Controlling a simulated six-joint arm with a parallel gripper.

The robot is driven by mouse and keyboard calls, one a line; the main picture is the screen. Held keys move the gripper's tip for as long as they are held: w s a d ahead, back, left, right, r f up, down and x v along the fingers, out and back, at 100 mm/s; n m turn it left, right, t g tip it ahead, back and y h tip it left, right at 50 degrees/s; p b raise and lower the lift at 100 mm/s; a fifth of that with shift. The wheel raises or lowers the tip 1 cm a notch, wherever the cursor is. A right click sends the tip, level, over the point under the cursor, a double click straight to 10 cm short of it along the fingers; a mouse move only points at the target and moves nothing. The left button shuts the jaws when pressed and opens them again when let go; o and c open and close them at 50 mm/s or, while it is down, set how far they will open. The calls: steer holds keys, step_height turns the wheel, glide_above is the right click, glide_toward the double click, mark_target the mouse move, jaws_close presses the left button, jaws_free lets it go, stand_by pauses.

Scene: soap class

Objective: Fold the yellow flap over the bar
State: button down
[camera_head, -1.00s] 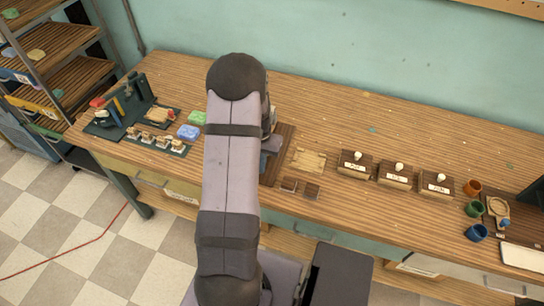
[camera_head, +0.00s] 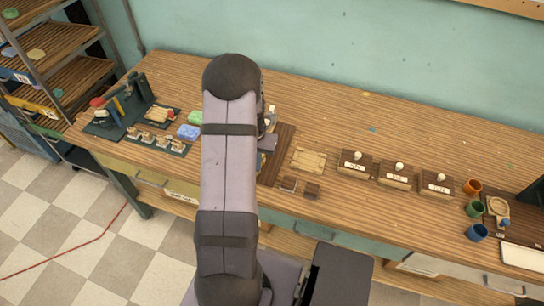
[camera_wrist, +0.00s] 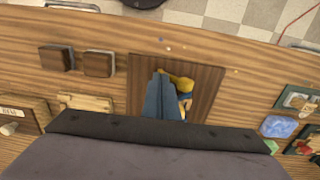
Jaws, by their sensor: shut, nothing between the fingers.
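My gripper (camera_wrist: 160,97) is shut, with nothing between its fingers, over a dark wooden board (camera_wrist: 206,79) in the wrist view. A yellow flap (camera_wrist: 181,83) shows just right of the fingertips, raised from the board. Blue and pale patches show below it, close beside the fingers. The fingers hide part of this, so I cannot make out the bar or tell whether the flap lies over it. In the head view my arm covers most of the board (camera_head: 284,148).
Two small brown blocks (camera_wrist: 76,60) and a light wooden plate (camera_wrist: 86,102) lie left of the board in the wrist view. A blue soap (camera_wrist: 278,126) is at right. In the head view, labelled boxes (camera_head: 396,175) and cups (camera_head: 474,209) stand farther right.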

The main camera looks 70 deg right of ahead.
step_height(320, 180, up, 7)
steer(key=p, duration=0.5)
steer(key=shift+s+p, duration=0.3)
steer(key=shift+s, duration=0.15)
stand_by(0.5)
steer(key=s+a+f+n+g+y, duration=0.1)
steer(key=s+a+n+y, duration=0.2)
steer(key=a, duration=1.1)
steer(key=w+a+r+n+h+b, duration=0.1)
steer(key=w+a+r+n, duration=0.3)
steer(key=a, duration=0.5)
steer(key=w+a+r+n+t+h+b, duration=0.1)
steer(key=w+a+r+n, duration=0.2)
steer(key=w+a+n, duration=0.45)
steer(key=w+a+r+n+h+b, duration=0.1)
steer(key=w+a+r+n, duration=0.2)
steer(key=a, duration=0.8)
step_height(320, 180, down, 22)
steer(key=s+b, duration=0.1)
steer(key=b, duration=2)
steer(key=shift+s, duration=0.2)
